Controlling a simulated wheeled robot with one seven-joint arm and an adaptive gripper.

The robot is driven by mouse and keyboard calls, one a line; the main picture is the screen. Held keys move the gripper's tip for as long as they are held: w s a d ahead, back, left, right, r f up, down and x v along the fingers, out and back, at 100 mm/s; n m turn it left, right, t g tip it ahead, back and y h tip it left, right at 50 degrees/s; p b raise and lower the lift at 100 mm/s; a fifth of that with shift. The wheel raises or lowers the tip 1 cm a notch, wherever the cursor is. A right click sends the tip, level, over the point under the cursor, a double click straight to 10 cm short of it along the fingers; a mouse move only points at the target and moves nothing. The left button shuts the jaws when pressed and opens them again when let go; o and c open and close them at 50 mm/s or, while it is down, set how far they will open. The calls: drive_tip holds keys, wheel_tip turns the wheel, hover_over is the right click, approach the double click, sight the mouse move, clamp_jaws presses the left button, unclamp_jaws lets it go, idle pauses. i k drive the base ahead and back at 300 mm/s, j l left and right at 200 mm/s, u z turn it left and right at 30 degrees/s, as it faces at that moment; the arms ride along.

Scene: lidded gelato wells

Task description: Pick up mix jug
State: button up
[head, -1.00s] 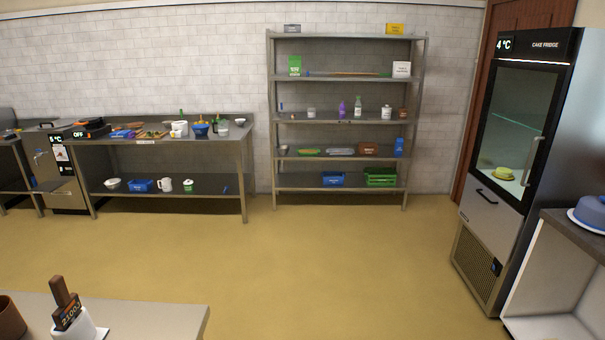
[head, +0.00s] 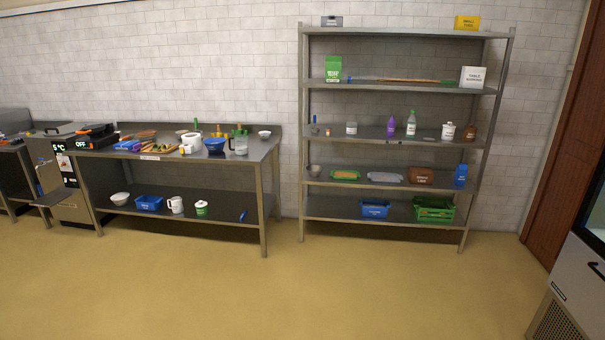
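Two jug-like vessels show in the head view, and I cannot tell which is the mix jug. A white jug with a handle (head: 176,205) stands upright on the lower shelf of the steel work table (head: 262,208), between a blue bin and a small white tub with green. A clear jug with a dark handle (head: 239,145) stands on the table top near its right end, right of a blue bowl (head: 215,145). My gripper is not in view.
A steel rack (head: 303,205) with bottles, boxes and bins stands right of the table. The fridge (head: 575,290) is at the right edge by a brown door (head: 560,160). At the left is a unit with a display (head: 62,185). The yellow floor (head: 300,295) ahead is clear.

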sight(241, 141)
drive_tip(key=i+j+u, duration=0.2)
drive_tip(key=i+u, duration=0.2)
drive_tip(key=i, duration=0.35)
drive_tip(key=i+u, duration=0.4)
drive_tip(key=i, duration=0.3)
drive_tip(key=i+l+u, duration=0.4)
drive_tip(key=i, duration=0.35)
drive_tip(key=i+z, duration=0.1)
drive_tip(key=i, duration=0.55)
drive_tip(key=i+j+z, duration=0.1)
drive_tip(key=i, duration=0.55)
drive_tip(key=i+j, duration=0.15)
drive_tip(key=i, duration=0.5)
drive_tip(key=i+j+z, duration=0.15)
drive_tip(key=i, duration=0.5)
drive_tip(key=i+z, duration=0.2)
drive_tip(key=i, duration=0.45)
drive_tip(key=i+j+z, duration=0.15)
drive_tip(key=i, duration=0.5)
drive_tip(key=l, duration=0.1)
